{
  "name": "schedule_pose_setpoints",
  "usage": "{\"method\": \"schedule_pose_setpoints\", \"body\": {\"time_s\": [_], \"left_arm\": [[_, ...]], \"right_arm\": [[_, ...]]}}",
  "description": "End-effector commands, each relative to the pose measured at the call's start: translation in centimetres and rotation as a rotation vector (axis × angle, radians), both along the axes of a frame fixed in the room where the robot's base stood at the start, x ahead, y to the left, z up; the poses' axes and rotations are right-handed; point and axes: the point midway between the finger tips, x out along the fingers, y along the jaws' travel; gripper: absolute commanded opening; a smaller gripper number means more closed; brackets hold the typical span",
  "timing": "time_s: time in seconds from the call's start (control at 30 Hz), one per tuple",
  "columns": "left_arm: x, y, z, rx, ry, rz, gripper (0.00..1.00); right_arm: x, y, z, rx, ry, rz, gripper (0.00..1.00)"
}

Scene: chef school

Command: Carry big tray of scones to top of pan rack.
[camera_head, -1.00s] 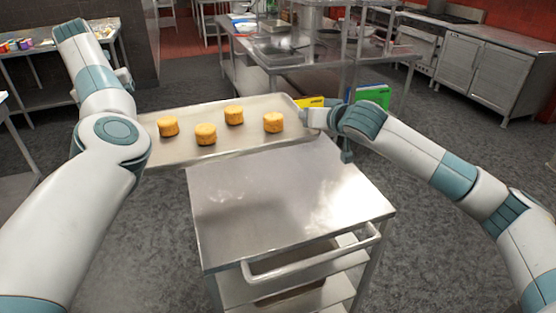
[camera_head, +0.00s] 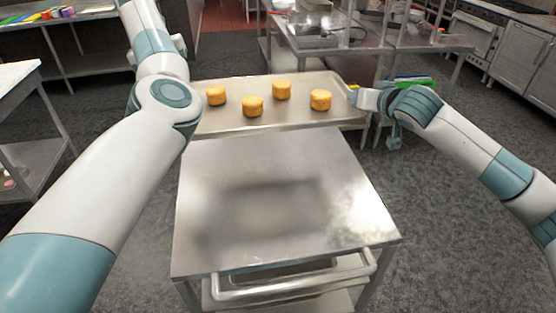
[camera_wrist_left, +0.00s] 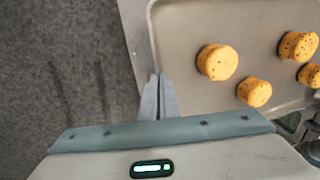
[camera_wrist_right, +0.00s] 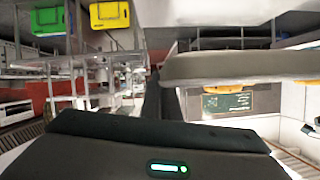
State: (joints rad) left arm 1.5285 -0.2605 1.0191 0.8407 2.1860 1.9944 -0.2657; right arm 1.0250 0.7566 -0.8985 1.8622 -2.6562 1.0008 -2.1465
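The big steel tray (camera_head: 240,120) carries several golden scones (camera_head: 252,106), all upright, and looks roughly level. In the head view it lies just beyond the far edge of the pan rack's bare steel top (camera_head: 280,200); the height between them is hard to judge. My right gripper (camera_head: 357,97) is at the tray's right end; the right wrist view shows the tray (camera_wrist_right: 240,66) edge-on beside close-set fingers. My left gripper is hidden behind its arm in the head view. In the left wrist view its fingers (camera_wrist_left: 158,97) are together on the tray's rim (camera_wrist_left: 137,50).
The rack has a front handle (camera_head: 295,287) and shelves below. A steel worktable (camera_head: 315,42) stands behind the tray, with a green item (camera_head: 415,82) near my right arm. Another table (camera_head: 20,75) is at the left. Grey floor is open on both sides.

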Motion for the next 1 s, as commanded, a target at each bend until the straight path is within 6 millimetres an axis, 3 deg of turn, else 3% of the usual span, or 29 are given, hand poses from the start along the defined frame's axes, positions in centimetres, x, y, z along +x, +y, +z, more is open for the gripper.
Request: {"method": "schedule_pose_setpoints", "body": {"time_s": [0.63, 1.0], "left_arm": [[0.0, 0.1, -0.2, 0.001, -0.001, 0.002, 0.0], [0.0, 0.1, -3.6, 0.001, -0.001, 0.002, 0.0]], "right_arm": [[0.0, -0.1, -0.2, 0.0, -0.003, -0.001, 0.0], [0.0, -0.1, -3.5, 0.0, -0.003, -0.002, 0.0]]}}
